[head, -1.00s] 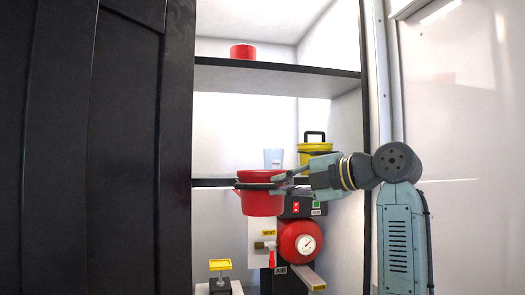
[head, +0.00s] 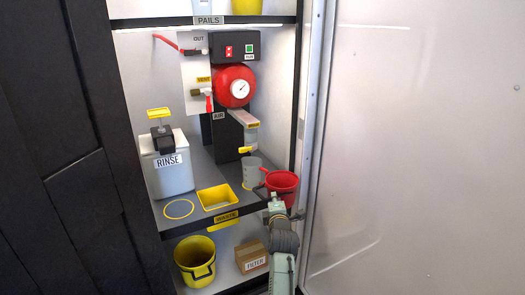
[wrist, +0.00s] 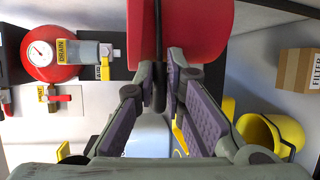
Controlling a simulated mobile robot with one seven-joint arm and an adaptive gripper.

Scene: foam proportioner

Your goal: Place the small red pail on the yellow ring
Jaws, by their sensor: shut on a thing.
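The small red pail (head: 282,185) is held by my gripper (head: 277,201) at the right front of the work shelf. In the wrist view, the red pail (wrist: 195,30) fills the upper middle. The fingers (wrist: 164,62) are closed about a dark bar at its near side, which looks like its handle. Whether the pail touches the shelf cannot be told. The yellow ring (head: 179,209) lies flat and empty on the shelf, left of the pail, in front of the white RINSE box.
A yellow WASTE basin (head: 217,197) and a grey cup (head: 251,173) stand between ring and pail. The RINSE box (head: 169,170) is behind the ring. The red tank (head: 234,86) and its spout are above. A yellow bucket (head: 194,259) and FILTER box (head: 251,257) sit below.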

